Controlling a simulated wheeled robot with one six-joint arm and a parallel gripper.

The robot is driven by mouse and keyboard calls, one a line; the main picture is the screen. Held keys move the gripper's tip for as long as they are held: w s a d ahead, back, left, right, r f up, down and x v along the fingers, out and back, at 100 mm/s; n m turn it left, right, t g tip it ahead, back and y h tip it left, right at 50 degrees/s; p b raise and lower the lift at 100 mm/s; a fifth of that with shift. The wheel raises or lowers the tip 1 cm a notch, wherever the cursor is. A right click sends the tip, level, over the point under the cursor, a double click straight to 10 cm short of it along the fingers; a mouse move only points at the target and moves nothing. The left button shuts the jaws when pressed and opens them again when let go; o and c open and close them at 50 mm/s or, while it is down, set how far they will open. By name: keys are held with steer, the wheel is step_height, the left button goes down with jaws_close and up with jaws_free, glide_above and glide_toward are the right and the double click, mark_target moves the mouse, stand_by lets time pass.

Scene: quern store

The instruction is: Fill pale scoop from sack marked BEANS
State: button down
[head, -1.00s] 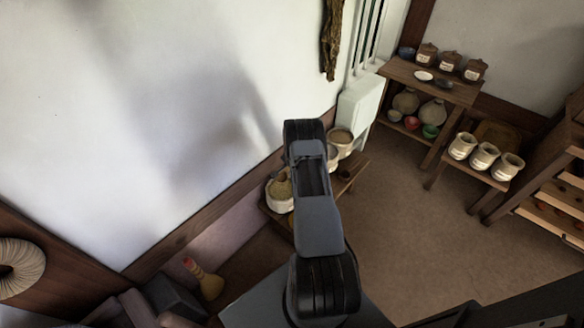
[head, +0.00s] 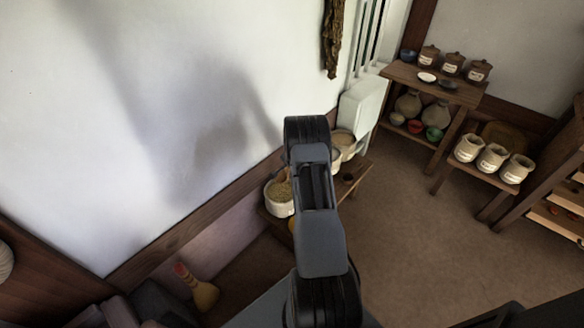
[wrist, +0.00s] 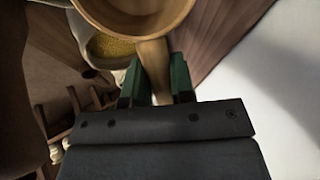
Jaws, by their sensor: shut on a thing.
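My gripper (wrist: 157,84) is shut on the handle of a pale wooden scoop (wrist: 150,27). The scoop's round bowl is at the top of the wrist view, partly cut off by the frame. The part of its inside that shows looks bare. Behind and below the bowl is an open pale sack (wrist: 121,62) with yellowish contents. In the head view an open sack (head: 279,208) with yellowish contents stands on a low bench, left of my arm. My arm hides the gripper there. I cannot read any marking on the sacks.
Another open sack (head: 345,139) stands farther back on the low bench (head: 352,180), by the wall. A shelf (head: 464,92) with jars and bowls and a stand with several labelled pots (head: 491,158) are at the right. A brush (head: 203,294) leans at lower left. The middle floor is clear.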

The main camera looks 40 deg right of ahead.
steer(key=b, duration=0.4)
steer(key=shift+s+a+f, duration=0.15)
steer(key=shift+s+f, duration=0.05)
steer(key=t+h+b, duration=0.1)
steer(key=b, duration=0.7)
steer(key=shift+t, duration=0.3)
steer(key=t+h+b, duration=0.1)
steer(key=b, duration=0.3)
steer(key=t+b, duration=0.2)
steer(key=b, duration=0.2)
steer(key=shift+s+r+h, duration=0.15)
steer(key=shift+h, duration=0.25)
steer(key=shift+f+b, duration=1.9)
steer(key=shift+f, duration=1.35)
steer(key=g+y+p, duration=0.1)
steer(key=s+f+g+y+p, duration=0.1)
steer(key=g+p, duration=0.1)
steer(key=shift+a+p, duration=0.3)
steer(key=shift+a, duration=0.1)
steer(key=g+p, duration=0.1)
steer(key=p, duration=0.5)
steer(key=y+p, duration=0.1)
steer(key=p, duration=0.4)
steer(key=shift+w+d+g+p, duration=0.25)
steer(key=shift+w+g+p, duration=0.15)
steer(key=p, duration=0.6)
